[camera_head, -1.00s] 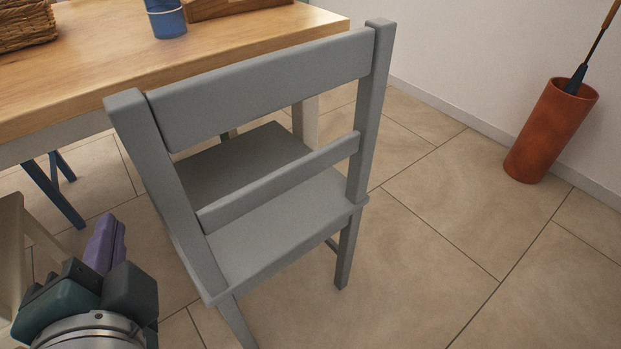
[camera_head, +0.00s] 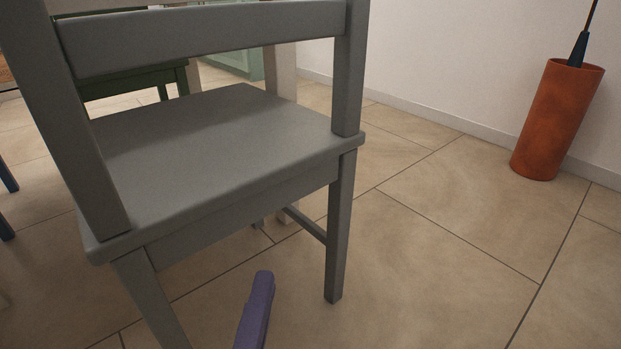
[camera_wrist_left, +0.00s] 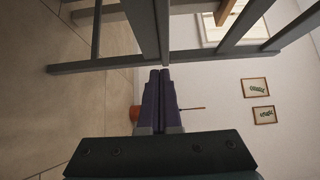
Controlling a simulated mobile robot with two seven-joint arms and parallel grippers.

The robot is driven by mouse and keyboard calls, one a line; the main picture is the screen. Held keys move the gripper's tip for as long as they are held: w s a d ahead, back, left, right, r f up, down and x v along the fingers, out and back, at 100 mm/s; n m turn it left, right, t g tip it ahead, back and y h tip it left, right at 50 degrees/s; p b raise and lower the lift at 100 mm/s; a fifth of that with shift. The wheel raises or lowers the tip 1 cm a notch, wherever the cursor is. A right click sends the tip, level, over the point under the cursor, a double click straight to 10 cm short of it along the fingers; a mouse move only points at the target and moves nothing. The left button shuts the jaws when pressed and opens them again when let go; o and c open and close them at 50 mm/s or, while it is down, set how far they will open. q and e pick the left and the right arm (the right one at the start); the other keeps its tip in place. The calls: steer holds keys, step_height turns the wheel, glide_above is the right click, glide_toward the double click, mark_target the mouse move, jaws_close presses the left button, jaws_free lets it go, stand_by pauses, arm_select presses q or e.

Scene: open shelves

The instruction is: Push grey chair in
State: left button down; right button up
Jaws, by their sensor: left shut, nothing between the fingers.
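The grey chair (camera_head: 215,135) fills the left and middle of the head view, with its back and seat edge towards me. My left gripper (camera_head: 265,275) shows its purple fingers low in the head view, below the seat and in front of the chair's legs. In the left wrist view the shut, empty purple fingers (camera_wrist_left: 160,75) point at a grey bar of the chair (camera_wrist_left: 150,35). I cannot tell whether the fingertips touch it. My right gripper is out of view.
A terracotta umbrella stand (camera_head: 556,120) with a dark-handled item stands by the white wall at the right. A dark green chair (camera_head: 135,80) shows beyond the grey one. The tiled floor (camera_head: 430,250) on the right is clear.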

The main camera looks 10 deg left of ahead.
arm_select(q)
steer(key=w+a+b, duration=0.1)
steer(key=w, duration=0.2)
steer(key=w+a+b, duration=0.1)
steer(key=w, duration=0.3)
steer(key=w+a+b, duration=0.1)
steer(key=w, duration=0.3)
steer(key=shift+w+a, duration=0.1)
steer(key=shift+a, duration=0.15)
steer(key=shift+w+a, duration=0.25)
steer(key=shift+a, duration=0.25)
